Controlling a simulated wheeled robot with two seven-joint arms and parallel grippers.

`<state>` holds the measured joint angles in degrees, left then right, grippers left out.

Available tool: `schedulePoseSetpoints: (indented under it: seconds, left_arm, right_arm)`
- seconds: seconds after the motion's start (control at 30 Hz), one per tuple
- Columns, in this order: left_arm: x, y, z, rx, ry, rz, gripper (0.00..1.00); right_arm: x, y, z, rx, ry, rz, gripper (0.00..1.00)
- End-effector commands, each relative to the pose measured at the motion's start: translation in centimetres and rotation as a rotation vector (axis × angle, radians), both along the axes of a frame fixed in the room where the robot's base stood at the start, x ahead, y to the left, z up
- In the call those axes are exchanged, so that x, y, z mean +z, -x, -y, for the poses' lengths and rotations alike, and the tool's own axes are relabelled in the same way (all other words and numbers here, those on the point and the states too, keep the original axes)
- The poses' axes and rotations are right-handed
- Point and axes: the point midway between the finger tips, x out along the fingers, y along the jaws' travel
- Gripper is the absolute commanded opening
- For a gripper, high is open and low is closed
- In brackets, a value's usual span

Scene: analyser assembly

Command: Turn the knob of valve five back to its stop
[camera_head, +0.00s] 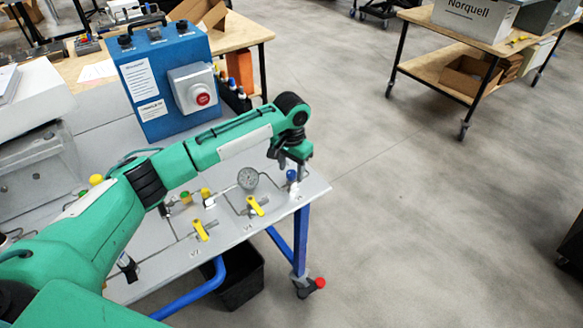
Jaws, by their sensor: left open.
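A blue knob (291,175) stands near the right end of the grey bench panel (225,243). I cannot read a label for it, so I cannot tell for sure that it is valve five. My left gripper (292,163) points down just above and around this knob and hides part of it. It is open; whether it touches the knob is not clear. My right gripper is not in view.
A pressure gauge (248,179) and thin pipes stand left of the gripper. A blue box (148,88) with a red button stands behind my left arm. A black bin (243,281) is under the bench. Open floor lies right of the bench; a cart (445,83) stands farther back.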

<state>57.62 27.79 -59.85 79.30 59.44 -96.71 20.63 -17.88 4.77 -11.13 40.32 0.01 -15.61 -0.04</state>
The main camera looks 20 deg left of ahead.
Motion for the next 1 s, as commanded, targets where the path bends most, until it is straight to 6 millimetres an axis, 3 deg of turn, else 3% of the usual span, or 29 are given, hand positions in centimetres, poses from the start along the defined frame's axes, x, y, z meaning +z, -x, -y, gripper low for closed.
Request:
schedulePoseSetpoints:
  seconds: [0.4,0.63,1.0]
  left_arm:
    - [-0.9,0.0,0.0,-0.001,0.0,0.0,0.47]
    - [-0.8,0.0,0.0,-0.001,0.0,0.0,0.04]
    - [-0.5,0.0,0.0,-0.058,0.001,-0.001,0.04]
  right_arm:
    - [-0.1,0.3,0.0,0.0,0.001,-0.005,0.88]
    - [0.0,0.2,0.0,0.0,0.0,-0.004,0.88]
    - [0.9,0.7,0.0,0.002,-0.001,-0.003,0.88]
